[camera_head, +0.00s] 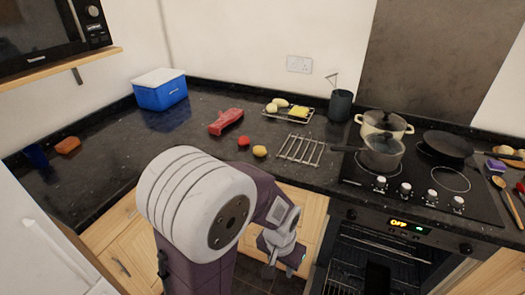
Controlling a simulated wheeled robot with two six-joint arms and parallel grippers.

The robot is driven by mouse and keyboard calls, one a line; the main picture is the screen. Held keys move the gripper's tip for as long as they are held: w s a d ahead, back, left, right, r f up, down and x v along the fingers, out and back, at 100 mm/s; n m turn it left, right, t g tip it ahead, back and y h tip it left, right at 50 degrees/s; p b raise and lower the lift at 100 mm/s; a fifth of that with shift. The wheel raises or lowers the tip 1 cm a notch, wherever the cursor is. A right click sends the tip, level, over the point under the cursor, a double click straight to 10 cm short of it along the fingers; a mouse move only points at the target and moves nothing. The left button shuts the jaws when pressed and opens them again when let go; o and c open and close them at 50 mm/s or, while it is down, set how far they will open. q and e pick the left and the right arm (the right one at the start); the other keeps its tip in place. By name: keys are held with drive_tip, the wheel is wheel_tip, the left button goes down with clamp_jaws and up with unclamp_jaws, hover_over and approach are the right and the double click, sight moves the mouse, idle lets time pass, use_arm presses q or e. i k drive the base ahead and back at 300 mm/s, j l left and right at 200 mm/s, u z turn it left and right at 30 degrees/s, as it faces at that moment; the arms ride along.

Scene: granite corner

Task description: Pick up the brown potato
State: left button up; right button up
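Two pale tan, potato-like lumps (277,105) lie on a small wire rack at the back of the counter. An orange-brown lump (67,145) lies at the far left; I cannot tell whether it is a potato. More pale round items (504,150) sit at the right edge, too small to name surely. My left gripper (285,252) hangs low in front of the counter edge, beyond my large white arm joint, apart from all of these. Its fingers are too small and turned away to show whether they are open. My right gripper is not in view.
A red bottle-like object (226,121), a red ball-like item (243,141), a yellow fruit (260,151) and an empty metal rack (300,149) lie on the dark counter (130,155). Pots and a pan (452,145) stand on the hob. The oven door below looks open.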

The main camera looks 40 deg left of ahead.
sight(258, 151)
drive_tip(key=j+u, duration=0.1)
drive_tip(key=j, duration=0.95)
drive_tip(key=i+j+z, duration=0.1)
drive_tip(key=i, duration=0.3)
drive_tip(key=i+j+z, duration=0.1)
drive_tip(key=i+j, duration=0.2)
drive_tip(key=i, duration=0.1)
